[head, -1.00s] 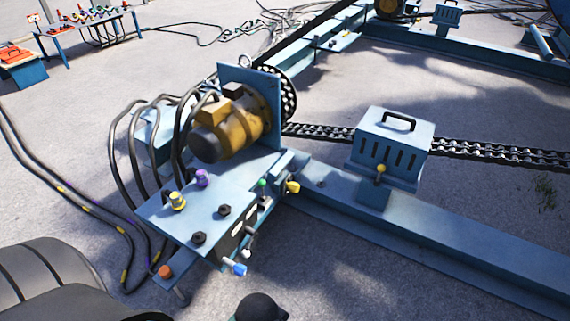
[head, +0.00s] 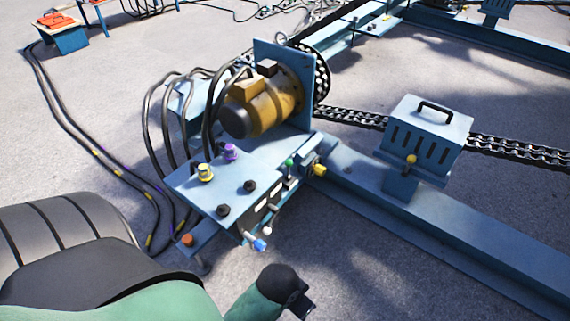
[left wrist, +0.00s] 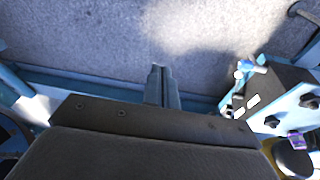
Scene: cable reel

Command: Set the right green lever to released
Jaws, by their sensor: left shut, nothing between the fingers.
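The control box (head: 232,185) stands beside the yellow-brown motor. A small green-topped lever (head: 289,162) sits at its right edge; it is the only green one I can make out, and its setting is too small to tell. White (head: 267,230) and blue (head: 260,245) knobs stick out at the box's front. My left wrist is low in the head view, in front of the box, its hand mostly cut off. In the left wrist view my left gripper (left wrist: 158,70) is shut and empty, over bare ground, apart from the box. The green lever does not show there. My right gripper is not in view.
A yellow knob (head: 320,170) sits right of the green lever. Purple (head: 230,151), yellow-topped and black knobs stand on the box. The motor (head: 262,105), cables, a chain and a vented blue box (head: 427,137) lie beyond. Ground in front is clear.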

